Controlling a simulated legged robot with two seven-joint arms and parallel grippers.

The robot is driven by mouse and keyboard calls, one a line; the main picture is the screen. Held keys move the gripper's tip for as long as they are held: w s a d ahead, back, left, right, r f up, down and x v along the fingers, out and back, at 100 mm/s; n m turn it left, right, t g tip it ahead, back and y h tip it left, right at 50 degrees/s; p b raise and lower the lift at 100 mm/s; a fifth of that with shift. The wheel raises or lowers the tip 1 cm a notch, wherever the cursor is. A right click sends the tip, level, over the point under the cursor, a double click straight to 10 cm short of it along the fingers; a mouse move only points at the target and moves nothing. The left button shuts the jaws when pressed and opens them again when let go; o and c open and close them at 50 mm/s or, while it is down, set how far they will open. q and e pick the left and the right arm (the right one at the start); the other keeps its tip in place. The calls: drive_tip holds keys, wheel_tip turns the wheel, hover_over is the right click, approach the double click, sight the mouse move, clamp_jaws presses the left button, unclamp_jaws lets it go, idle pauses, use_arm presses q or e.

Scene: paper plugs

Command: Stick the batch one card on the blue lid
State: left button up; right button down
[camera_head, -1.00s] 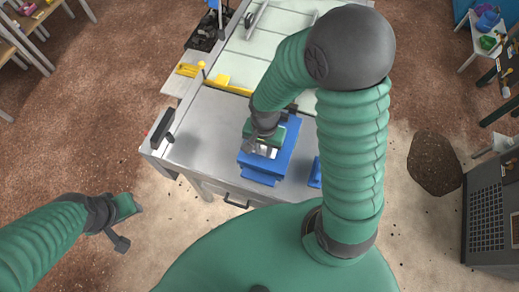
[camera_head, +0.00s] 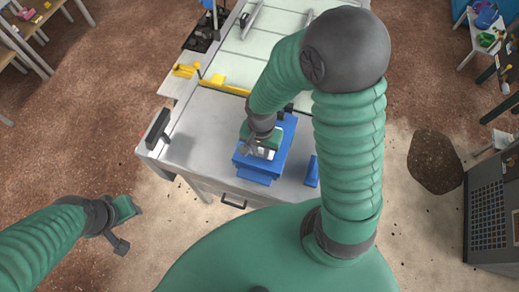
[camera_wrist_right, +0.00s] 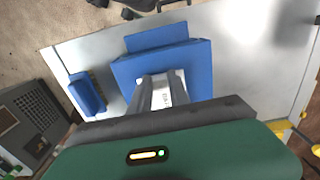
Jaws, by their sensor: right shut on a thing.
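A blue box-like thing with a flat top, which looks like the blue lid (camera_head: 286,135), sits on the grey worktop below my right gripper. It also shows in the right wrist view (camera_wrist_right: 200,58), with a lower blue step on its far side. My right gripper (camera_head: 263,153) is shut on a small white card (camera_wrist_right: 172,88) with dark print too small to read. The card is over the lid's near part in the wrist view; I cannot tell whether it touches. My left gripper (camera_head: 128,225) hangs off the table at the lower left, holding nothing I can see.
A smaller blue block (camera_head: 312,171) lies right of the lid, also seen in the wrist view (camera_wrist_right: 87,94). The grey worktop (camera_head: 200,125) is bare left of the lid. Yellow parts (camera_head: 213,80) and pale green panels (camera_head: 265,50) lie farther back. A dark upright piece (camera_head: 158,128) stands at the left edge.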

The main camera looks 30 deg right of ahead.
drive_tip(key=shift+f, duration=0.1)
drive_tip(key=shift+a, duration=0.15)
drive_tip(key=shift+a+f, duration=0.15)
drive_tip(key=shift+a, duration=0.45)
use_arm(q)
drive_tip(key=shift+a+f+b, duration=0.25)
drive_tip(key=shift+f+b, duration=0.05)
drive_tip(key=shift+f, duration=0.05)
use_arm(e)
drive_tip(key=shift+d+f, duration=0.15)
drive_tip(key=shift+d, duration=0.35)
use_arm(q)
drive_tip(key=shift+a, duration=0.2)
use_arm(e)
drive_tip(key=shift+a, duration=0.2)
drive_tip(key=shift+f, duration=0.1)
drive_tip(key=c, duration=1.1)
unclamp_jaws()
drive_tip(key=shift+c, duration=0.2)
